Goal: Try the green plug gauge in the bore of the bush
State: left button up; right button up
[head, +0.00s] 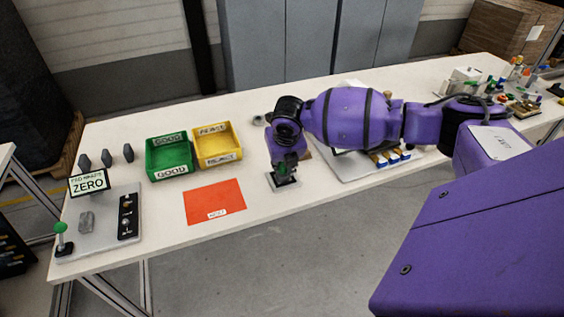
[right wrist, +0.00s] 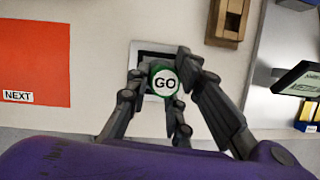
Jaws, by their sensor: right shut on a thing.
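My right gripper (head: 285,168) points down over a small grey square stand (head: 287,184) near the table's front edge. In the right wrist view, its fingers (right wrist: 160,98) are shut on the green plug gauge (right wrist: 164,81), whose round white end reads "GO". The gauge looks upright over the stand, which shows there as a pale frame (right wrist: 138,48) with a dark inside. The bush cannot be made out; the gauge and fingers cover the middle of the stand. I cannot tell whether the gauge is in a bore. My left gripper is not in view.
A red mat (head: 214,199) marked "NEXT" lies left of the stand. Green (head: 170,172) and yellow (head: 234,160) bins stand behind it. A gauge panel with a "ZERO" display (head: 89,183) is at the left. A grey board (head: 350,174) lies right, partly under my arm.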

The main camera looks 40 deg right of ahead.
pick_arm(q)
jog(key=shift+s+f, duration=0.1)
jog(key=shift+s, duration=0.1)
pick_arm(e)
jog(key=shift+f, duration=0.15)
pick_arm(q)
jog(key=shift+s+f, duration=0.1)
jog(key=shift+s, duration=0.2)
pick_arm(e)
jog(key=shift+f, duration=0.1)
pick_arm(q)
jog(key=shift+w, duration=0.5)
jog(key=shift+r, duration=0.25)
pick_arm(e)
jog(key=shift+r+p, duration=0.45)
jog(key=shift+r, duration=0.45)
jog(key=shift+r+p, duration=0.65)
jog(key=shift+r, duration=0.6)
jog(key=shift+r+p, duration=0.4)
jog(key=shift+r, duration=0.45)
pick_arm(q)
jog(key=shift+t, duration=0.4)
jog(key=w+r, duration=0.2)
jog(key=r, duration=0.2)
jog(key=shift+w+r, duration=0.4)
pick_arm(e)
jog(key=shift+s+f, duration=0.1)
